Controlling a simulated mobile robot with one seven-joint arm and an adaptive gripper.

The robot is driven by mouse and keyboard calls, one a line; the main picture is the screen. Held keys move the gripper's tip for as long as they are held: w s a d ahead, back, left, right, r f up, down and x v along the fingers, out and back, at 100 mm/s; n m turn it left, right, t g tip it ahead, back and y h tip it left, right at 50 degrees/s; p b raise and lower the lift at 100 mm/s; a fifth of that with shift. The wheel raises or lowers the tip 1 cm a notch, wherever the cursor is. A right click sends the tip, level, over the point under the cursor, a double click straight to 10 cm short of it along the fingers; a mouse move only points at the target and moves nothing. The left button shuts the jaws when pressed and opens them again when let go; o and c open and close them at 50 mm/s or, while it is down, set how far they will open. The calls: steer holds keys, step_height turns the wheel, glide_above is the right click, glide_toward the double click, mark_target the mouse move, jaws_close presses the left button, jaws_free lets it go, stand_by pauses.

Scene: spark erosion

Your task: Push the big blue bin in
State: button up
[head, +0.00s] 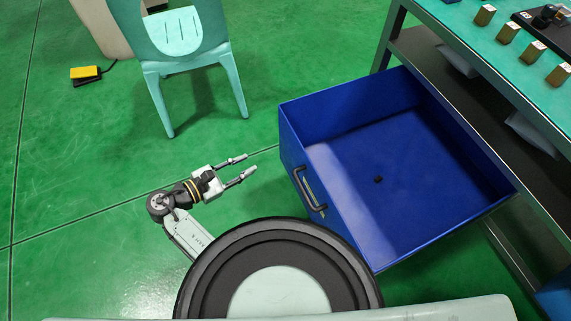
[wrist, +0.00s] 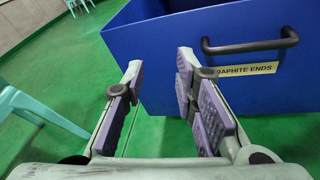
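The big blue bin (head: 292,135) is an open drawer-like box pulled out from under the bench on the right of the head view. Its front carries a dark handle (head: 309,190). In the wrist view the bin's blue front (wrist: 165,45) fills the upper right, with the handle (wrist: 250,45) and a label reading "GRAPHITE ENDS" (wrist: 248,69). My gripper (head: 245,166) is open and empty, in front of the bin and apart from it. Its two fingers also show in the wrist view (wrist: 160,95), left of the handle.
A pale turquoise chair (head: 180,60) stands behind my gripper, left of the bin. The bench (head: 455,30) holds several small blocks on top. A yellow pedal (head: 84,72) lies on the floor at far left. Green floor is clear left of my arm.

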mark_target(313, 168)
steer(key=s+d+g+h, duration=0.1)
steer(key=s, duration=0.1)
steer(key=s+d+f+h, duration=0.1)
steer(key=s, duration=0.1)
steer(key=s+d+g+h, duration=0.1)
steer(key=s+d+h, duration=0.1)
steer(key=shift+s+d+f+n+g, duration=0.1)
steer(key=shift+s+f+n+g, duration=0.2)
steer(key=shift+s, duration=0.05)
steer(key=c, duration=0.4)
steer(key=shift+d, duration=0.35)
steer(key=shift+c, duration=0.7)
steer(key=p+x, duration=0.2)
steer(key=x, duration=1.1)
steer(key=shift+w, duration=0.15)
jaws_close()
steer(key=shift+d, duration=0.1)
steer(key=shift+w+d+r, duration=0.1)
steer(key=shift+w+d, duration=0.1)
steer(key=shift+d, duration=0.3)
steer(key=b+x, duration=0.6)
steer(key=x, duration=3.6)
steer(key=shift+w, duration=0.2)
steer(key=shift+d+r, duration=0.15)
steer(key=shift+r, duration=0.05)
